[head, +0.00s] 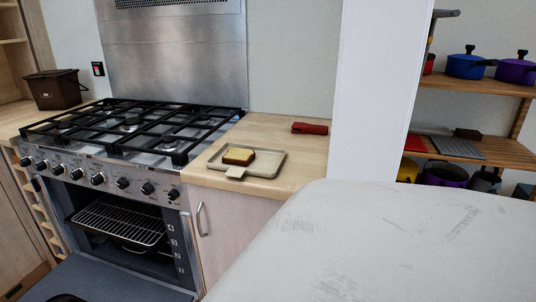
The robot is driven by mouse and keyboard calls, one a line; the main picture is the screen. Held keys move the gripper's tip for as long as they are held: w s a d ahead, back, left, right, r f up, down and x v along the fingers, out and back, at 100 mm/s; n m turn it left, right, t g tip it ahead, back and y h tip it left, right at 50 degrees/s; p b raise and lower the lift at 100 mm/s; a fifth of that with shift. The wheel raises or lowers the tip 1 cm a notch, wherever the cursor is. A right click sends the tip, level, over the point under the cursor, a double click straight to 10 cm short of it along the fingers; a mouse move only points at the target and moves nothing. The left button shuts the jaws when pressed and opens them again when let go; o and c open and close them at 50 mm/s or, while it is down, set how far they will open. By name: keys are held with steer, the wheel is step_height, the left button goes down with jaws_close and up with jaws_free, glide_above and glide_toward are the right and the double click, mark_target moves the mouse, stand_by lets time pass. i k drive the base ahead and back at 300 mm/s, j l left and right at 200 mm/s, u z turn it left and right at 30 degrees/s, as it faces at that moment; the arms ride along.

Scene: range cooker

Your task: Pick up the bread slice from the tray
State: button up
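My gripper is not in view.
The range cooker (120,135) has black grates, and its oven door (100,278) is open at the front. A red item (310,128) lies behind the tray near a white wall panel (372,100). A large grey surface fills the lower right. Pots stand on shelves at right.

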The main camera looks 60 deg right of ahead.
mark_target(233, 156)
steer(key=z, duration=1.65)
